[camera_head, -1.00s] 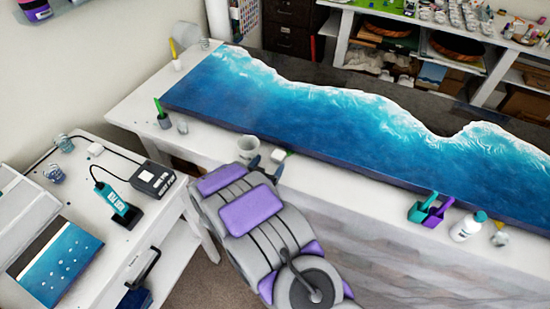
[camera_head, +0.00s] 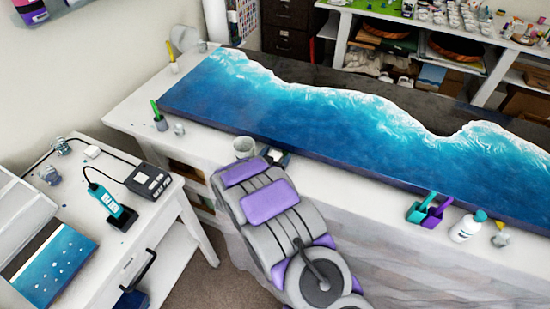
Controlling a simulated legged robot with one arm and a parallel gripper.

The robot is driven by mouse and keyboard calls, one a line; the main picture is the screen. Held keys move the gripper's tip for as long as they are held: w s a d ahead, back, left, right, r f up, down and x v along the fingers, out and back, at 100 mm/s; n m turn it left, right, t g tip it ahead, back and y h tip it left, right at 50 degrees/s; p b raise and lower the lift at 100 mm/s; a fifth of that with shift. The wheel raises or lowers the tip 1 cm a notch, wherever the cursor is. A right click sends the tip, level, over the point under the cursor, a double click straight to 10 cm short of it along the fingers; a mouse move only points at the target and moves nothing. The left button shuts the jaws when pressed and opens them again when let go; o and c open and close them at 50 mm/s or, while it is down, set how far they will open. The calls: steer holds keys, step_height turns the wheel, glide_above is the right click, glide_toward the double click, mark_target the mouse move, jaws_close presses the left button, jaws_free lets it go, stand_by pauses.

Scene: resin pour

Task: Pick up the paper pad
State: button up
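I cannot make out a paper pad for certain. A small pale block (camera_head: 279,154), partly hidden, lies on the near edge of the long white table beside my gripper's tip. My grey and purple arm reaches up from the bottom middle to this edge. My gripper (camera_head: 273,155) is at its far end, with small dark fingers close to the block. The arm hides most of it, so I cannot tell whether it is open, or touching the block.
A blue wave resin slab (camera_head: 330,130) covers most of the long table (camera_head: 135,108). Teal and purple scoops (camera_head: 430,209) and a white bottle (camera_head: 467,227) stand on its front edge at right. The side table at left holds a teal tool (camera_head: 113,206) and a dark control box (camera_head: 148,181).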

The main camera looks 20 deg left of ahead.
steer(key=shift+a+f, duration=0.1)
steer(key=shift+a, duration=0.25)
steer(key=c, duration=1)
steer(key=shift+d, duration=0.15)
steer(key=shift+c, duration=0.3)
steer(key=shift+r, duration=0.7)
steer(key=r, duration=0.1)
steer(key=s+r+p, duration=0.1)
steer(key=shift+s+r, duration=0.15)
steer(key=shift+r, duration=0.15)
steer(key=d+f+p+v, duration=0.1)
steer(key=d+p+v, duration=0.1)
steer(key=v, duration=1.2)
steer(key=shift+s+f, duration=0.25)
steer(key=shift+s, duration=0.25)
